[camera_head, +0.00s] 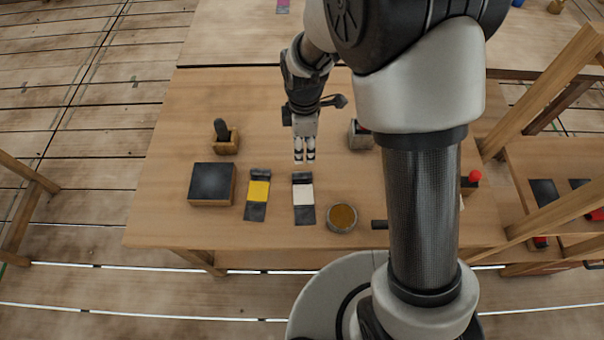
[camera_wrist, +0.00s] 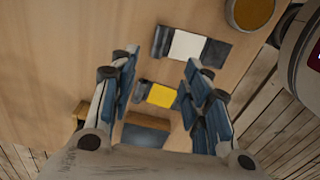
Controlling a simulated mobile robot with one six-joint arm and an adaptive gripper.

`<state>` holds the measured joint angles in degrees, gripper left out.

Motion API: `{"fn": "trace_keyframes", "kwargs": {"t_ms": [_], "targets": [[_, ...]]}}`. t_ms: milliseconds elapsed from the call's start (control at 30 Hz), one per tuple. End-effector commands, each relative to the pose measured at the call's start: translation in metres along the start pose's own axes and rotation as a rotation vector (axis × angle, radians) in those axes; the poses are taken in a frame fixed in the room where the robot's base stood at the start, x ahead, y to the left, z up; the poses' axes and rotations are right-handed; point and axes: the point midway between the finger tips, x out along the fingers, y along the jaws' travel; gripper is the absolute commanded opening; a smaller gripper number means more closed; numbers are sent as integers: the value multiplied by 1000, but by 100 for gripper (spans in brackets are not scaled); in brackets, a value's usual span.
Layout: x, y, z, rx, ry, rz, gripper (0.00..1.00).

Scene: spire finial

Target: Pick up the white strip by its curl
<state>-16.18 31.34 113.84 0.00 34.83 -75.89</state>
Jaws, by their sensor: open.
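The white strip (camera_head: 303,195) lies on the wooden table, its pale middle between two dark ends. Its far dark end, the curl (camera_head: 303,177), looks rolled up. In the wrist view, the white strip (camera_wrist: 187,44) lies beyond the fingertips, with the curl (camera_wrist: 160,41) at its left end. My gripper (camera_head: 304,158) is open and empty, just beyond the curl in the head view; its height above the table is hard to tell. In the wrist view, my gripper (camera_wrist: 163,65) has its fingers wide apart, with nothing between them.
A similar yellow strip (camera_head: 259,191) lies left of the white one, with a dark-topped block (camera_head: 211,185) farther left. A round amber-filled dish (camera_head: 342,217) stands close on the right. A wooden holder (camera_head: 226,142) and a grey container (camera_head: 359,137) stand farther back.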

Motion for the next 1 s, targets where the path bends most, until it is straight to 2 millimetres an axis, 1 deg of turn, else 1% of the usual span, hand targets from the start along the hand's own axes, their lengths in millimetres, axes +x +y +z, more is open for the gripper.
{"fn": "trace_keyframes", "kwargs": {"t_ms": [33,100,200,300,400,567,633,900,1000], "targets": [[16,-1,0,1,-1,-4,43],[32,-1,0,1,-1,-4,43],[53,-1,0,2,-1,-4,43],[69,-1,0,2,-1,-2,43],[79,-1,0,3,0,-2,43],[85,0,0,3,0,0,43],[90,0,-1,3,0,0,43],[129,-1,-5,3,-1,-2,43],[135,0,-5,3,0,-1,43]]}}
